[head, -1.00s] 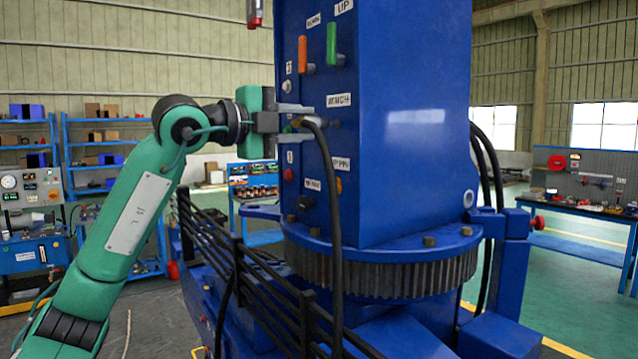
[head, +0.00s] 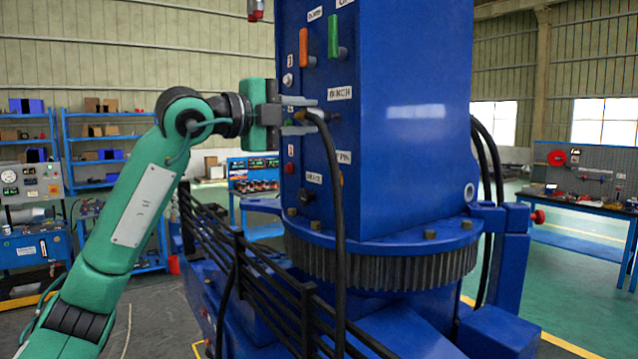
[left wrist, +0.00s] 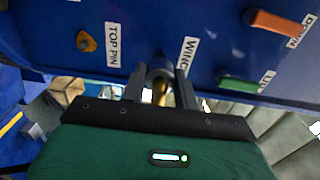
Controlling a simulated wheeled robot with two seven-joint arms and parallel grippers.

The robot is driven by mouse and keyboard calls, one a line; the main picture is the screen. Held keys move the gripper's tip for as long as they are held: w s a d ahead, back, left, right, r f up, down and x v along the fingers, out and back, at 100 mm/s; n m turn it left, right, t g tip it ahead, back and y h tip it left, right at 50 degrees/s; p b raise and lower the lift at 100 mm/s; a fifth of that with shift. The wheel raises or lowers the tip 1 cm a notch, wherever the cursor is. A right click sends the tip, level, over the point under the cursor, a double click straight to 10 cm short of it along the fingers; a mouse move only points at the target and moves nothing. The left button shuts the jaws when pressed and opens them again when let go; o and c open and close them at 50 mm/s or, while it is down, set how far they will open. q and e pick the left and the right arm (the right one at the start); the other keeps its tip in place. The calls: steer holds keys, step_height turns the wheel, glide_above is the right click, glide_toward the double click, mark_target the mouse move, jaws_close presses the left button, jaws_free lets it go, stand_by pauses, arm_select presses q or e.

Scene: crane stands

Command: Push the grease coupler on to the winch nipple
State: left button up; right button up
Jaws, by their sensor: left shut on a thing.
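My left gripper (head: 298,116) is at the left face of the blue column, its fingers shut on the grease coupler. The coupler (left wrist: 160,93) shows brass between the fingers in the left wrist view; in the head view the fingers mostly hide it. A black hose (head: 333,170) bends from it and hangs down. A grey round fitting (left wrist: 159,70) sits just ahead of the coupler, beside the WINCH label (left wrist: 187,54). The winch nipple itself is hidden, so I cannot tell whether the coupler is seated on it. My right gripper is not in view.
The blue column (head: 410,150) carries an orange lever (head: 303,47), a green lever (head: 333,37) and an orange TOP PIN knob (left wrist: 87,41). Below are a toothed ring (head: 385,270) and black rails (head: 255,270). A workbench (head: 590,205) stands at right.

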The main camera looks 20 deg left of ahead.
arm_select(q)
steer(key=shift+x, duration=1)
steer(key=o, duration=1.2)
steer(key=shift+s, duration=0.1)
steer(key=shift+b+v, duration=0.4)
steer(key=shift+v, duration=0.6)
steer(key=b+v, duration=0.1)
steer(key=v, duration=0.2)
steer(key=shift+a, duration=0.1)
